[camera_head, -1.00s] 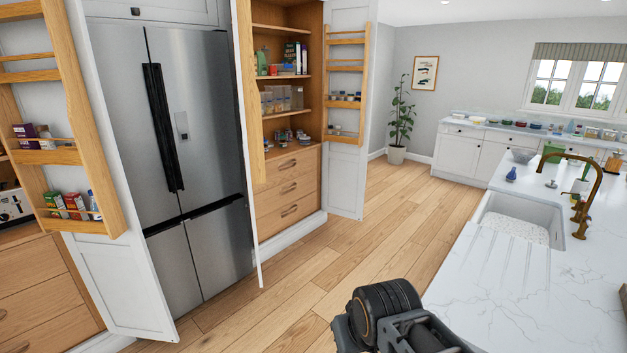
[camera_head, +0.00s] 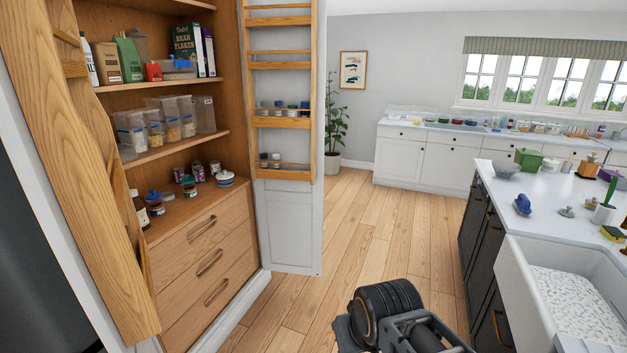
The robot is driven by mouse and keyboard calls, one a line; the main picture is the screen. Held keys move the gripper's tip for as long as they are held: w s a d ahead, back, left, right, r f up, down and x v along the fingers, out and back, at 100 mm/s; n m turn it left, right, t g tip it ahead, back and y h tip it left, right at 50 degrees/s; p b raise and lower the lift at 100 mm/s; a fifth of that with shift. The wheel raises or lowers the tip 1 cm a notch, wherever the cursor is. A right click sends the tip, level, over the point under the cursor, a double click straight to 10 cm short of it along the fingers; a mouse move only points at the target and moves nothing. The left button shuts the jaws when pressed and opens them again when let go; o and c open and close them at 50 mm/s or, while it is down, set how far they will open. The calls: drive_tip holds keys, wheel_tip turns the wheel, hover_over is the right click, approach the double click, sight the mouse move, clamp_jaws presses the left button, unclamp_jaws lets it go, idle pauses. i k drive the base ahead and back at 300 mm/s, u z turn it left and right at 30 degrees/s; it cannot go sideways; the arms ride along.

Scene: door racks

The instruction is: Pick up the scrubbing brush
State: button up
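A small blue object (camera_head: 522,204) sits near the left edge of the island counter, beyond the sink. It may be the scrubbing brush, but it is too small to be sure. A green-handled item (camera_head: 609,190) stands upright in a white holder (camera_head: 602,213) to its right and could also be a brush. Part of my arm shows at the bottom centre, over the floor and well short of the island. My gripper's fingertips are not in view.
A white sink (camera_head: 530,290) is set in the island (camera_head: 545,188) at the right. A yellow-green sponge (camera_head: 613,233) lies beside it. An open pantry (camera_head: 175,150) and its rack door (camera_head: 290,215) stand at the left. Wooden floor (camera_head: 355,235) lies clear between them.

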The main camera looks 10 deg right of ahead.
sight(522, 202)
drive_tip(key=z, duration=0.35)
drive_tip(key=i, duration=2.45)
drive_tip(key=z, duration=1.2)
drive_tip(key=i, duration=2.2)
drive_tip(key=z, duration=1.55)
drive_tip(key=i, duration=0.75)
drive_tip(key=z, duration=0.25)
